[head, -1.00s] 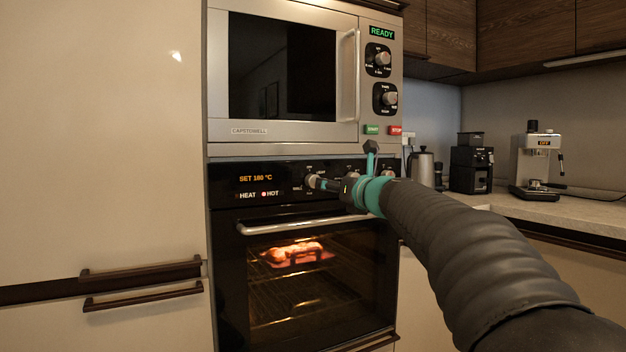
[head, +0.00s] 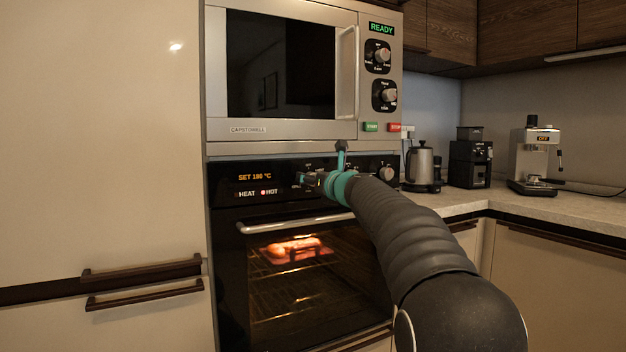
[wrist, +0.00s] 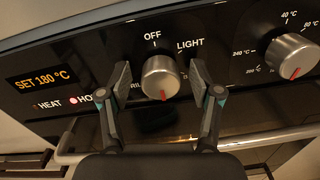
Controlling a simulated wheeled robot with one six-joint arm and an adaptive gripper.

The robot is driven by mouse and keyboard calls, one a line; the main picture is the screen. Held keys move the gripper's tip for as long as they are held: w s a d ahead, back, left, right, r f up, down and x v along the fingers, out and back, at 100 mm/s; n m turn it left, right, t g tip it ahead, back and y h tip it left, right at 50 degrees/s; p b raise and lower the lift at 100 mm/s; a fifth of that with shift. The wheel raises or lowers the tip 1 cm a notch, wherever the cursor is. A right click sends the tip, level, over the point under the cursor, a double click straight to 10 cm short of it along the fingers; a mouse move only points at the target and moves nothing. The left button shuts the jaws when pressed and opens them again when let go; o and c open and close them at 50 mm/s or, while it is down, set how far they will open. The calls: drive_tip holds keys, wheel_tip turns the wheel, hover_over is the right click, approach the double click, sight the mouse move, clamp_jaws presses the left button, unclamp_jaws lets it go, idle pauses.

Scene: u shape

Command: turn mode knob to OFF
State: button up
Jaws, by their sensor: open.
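The mode knob (wrist: 161,77) is a silver dial on the black oven panel, with OFF printed above it and LIGHT to its upper right. Its red mark points down, away from OFF. My gripper (wrist: 160,80) is open, with one finger on each side of the knob. I cannot tell whether either finger touches it. In the head view my gripper (head: 305,180) is at the panel and hides the mode knob. The oven display (head: 255,177) reads SET 180 °C, and the HOT light is red.
The temperature knob (wrist: 292,55) sits to the right on the same panel. The oven door handle (head: 295,224) runs below. A microwave (head: 225,132) is above the oven. A kettle (head: 422,165) and coffee machine (head: 536,160) stand on the right counter.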

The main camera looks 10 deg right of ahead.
drive_tip(key=c, duration=1.1)
drive_tip(key=shift+c, duration=0.2)
